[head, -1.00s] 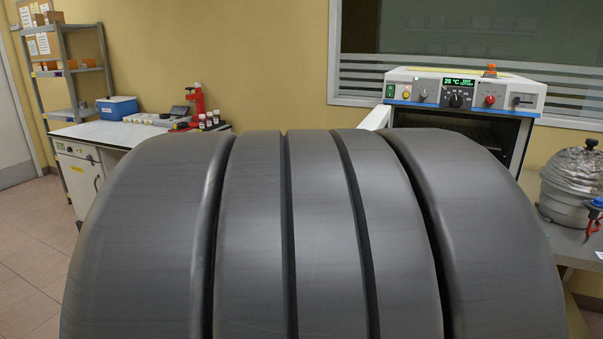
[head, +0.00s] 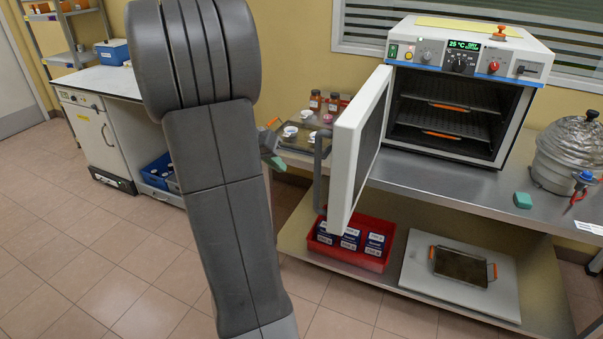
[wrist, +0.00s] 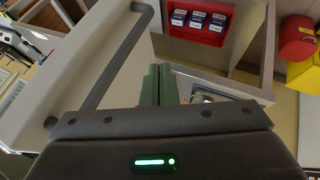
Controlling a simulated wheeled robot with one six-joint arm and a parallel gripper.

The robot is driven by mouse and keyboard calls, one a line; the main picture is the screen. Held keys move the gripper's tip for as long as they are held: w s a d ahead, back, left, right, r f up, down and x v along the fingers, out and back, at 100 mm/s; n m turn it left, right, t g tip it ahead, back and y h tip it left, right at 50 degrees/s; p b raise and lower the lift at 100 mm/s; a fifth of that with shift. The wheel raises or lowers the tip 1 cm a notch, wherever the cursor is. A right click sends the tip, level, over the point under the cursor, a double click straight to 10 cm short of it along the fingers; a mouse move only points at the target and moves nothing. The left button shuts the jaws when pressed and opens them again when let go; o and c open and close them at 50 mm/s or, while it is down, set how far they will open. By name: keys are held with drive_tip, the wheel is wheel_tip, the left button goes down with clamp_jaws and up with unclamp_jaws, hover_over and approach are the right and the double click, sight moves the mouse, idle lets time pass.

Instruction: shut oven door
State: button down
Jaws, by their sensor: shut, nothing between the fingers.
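The white oven (head: 465,47) stands on a metal bench at the right of the head view. Its dark interior with shelves is exposed. The oven door (head: 347,140) is hinged at the oven's left side and swung wide open toward me. A dark bar handle (head: 319,172) is on its outer face. My gripper (head: 273,163) is partly hidden behind my arm, left of the handle. In the wrist view its green fingers (wrist: 158,84) are together and empty. There the door's pale face (wrist: 70,85) and bar handle (wrist: 113,68) lie left of the fingers, with no visible grip on the handle.
A tray with small dishes (head: 292,140) sits on the bench behind the door. A metal pot (head: 568,155) and green block (head: 522,200) stand at the right. A red bin of boxes (head: 372,262) and a tray (head: 460,267) are on the lower shelf. Floor at left is clear.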

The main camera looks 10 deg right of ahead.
drive_tip(key=d+f+p, duration=0.1)
drive_tip(key=d+f, duration=0.3)
drive_tip(key=d, duration=0.2)
drive_tip(key=shift+s+d+p, duration=0.3)
drive_tip(key=shift+d, duration=0.05)
